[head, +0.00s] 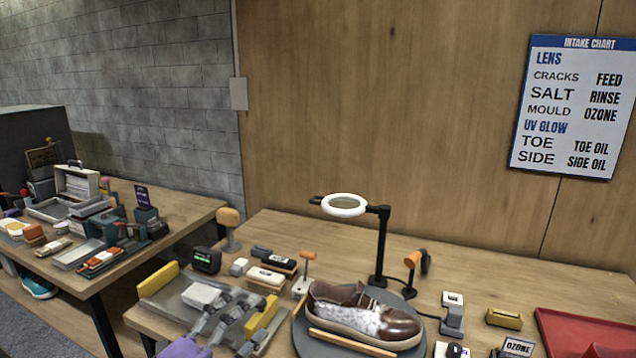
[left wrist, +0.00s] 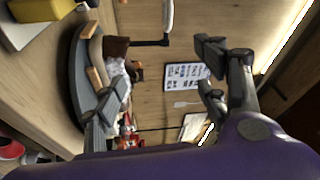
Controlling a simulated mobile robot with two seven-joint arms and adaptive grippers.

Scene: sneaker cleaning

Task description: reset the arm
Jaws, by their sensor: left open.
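My left gripper (head: 243,308) reaches in from the bottom of the head view. Its grey fingers are spread apart and empty, above the grey tray with yellow end pieces (head: 158,279) and left of the shoe. In the left wrist view, the open fingers (left wrist: 162,85) frame the back wall, with nothing between them. The brown and white shoe (head: 365,313) rests on a round dark turntable (head: 299,335) in the head view; it also shows in the left wrist view (left wrist: 116,60). My right gripper is not in view.
A ring lamp (head: 344,205) on a black post stands behind the shoe. A white block (head: 203,294) lies in the tray. Small tools and a red tray (head: 575,333) share the bench. A cluttered second table is at left; an intake chart (head: 573,108) hangs on the wall.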

